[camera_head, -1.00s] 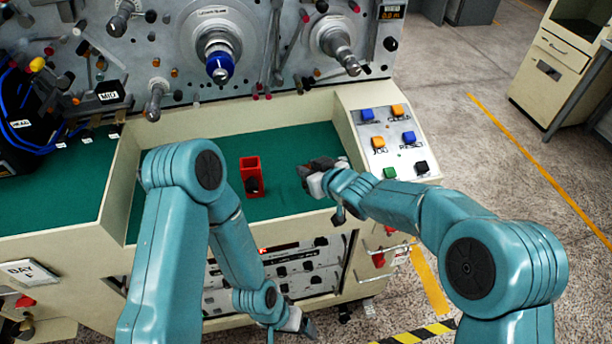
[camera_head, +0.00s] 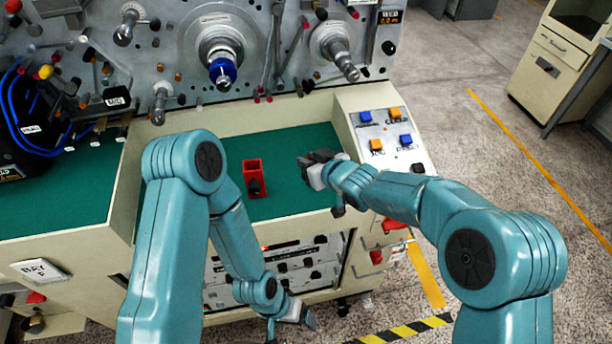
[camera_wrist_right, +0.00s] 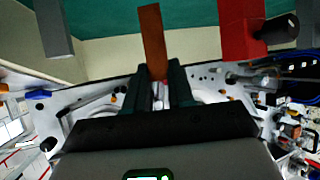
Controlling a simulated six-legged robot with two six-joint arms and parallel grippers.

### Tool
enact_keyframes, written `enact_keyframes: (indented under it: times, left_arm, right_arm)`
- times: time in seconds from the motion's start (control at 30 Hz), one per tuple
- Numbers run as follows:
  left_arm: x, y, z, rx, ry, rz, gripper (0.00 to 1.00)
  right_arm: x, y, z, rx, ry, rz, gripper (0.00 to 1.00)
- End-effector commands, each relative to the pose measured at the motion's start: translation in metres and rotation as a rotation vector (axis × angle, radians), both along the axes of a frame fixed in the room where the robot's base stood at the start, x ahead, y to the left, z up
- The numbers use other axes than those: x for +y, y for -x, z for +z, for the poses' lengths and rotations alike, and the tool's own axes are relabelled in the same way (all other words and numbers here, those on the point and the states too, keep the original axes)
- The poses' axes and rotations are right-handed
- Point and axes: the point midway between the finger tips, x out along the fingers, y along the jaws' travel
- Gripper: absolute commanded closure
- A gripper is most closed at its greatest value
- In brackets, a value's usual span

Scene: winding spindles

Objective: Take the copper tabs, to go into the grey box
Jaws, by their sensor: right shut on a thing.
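My right gripper (camera_head: 318,167) is over the green work surface, to the right of the red holder. In the right wrist view its dark fingers (camera_wrist_right: 165,88) are shut on a flat copper tab (camera_wrist_right: 152,42), which sticks out beyond the tips. The tab is too small to make out in the head view. My left gripper (camera_head: 302,314) hangs low in front of the cabinet, and its jaws are too small to read. I cannot pick out a grey box for certain; a plain grey piece (camera_wrist_right: 55,28) shows at the upper left of the right wrist view.
A red holder (camera_head: 252,172) with a black part stands on the green surface (camera_head: 290,140); it also shows in the right wrist view (camera_wrist_right: 238,30). A sloped button panel (camera_head: 390,140) is to the right. Spindles (camera_head: 222,72) stick out from the machine face behind.

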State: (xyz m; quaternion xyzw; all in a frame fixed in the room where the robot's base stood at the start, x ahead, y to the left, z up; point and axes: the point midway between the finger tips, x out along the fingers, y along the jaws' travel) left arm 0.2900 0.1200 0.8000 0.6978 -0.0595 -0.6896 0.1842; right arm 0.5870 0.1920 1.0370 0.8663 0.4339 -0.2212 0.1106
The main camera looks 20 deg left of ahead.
Motion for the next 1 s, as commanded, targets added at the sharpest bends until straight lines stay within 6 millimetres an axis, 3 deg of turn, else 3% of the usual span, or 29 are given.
enact_keyframes:
  times: [0.27,1.0]
  left_arm:
    - [0.0,0.0,-0.009,0.0,0.0,0.0,0.17]
    - [0.0,0.0,-0.046,0.0,0.0,0.0,0.17]
  right_arm:
    - [-0.006,0.003,-0.002,-0.002,-0.001,0.0,1.0]
    - [-0.058,0.043,-0.002,0.0,-0.001,-0.001,1.0]
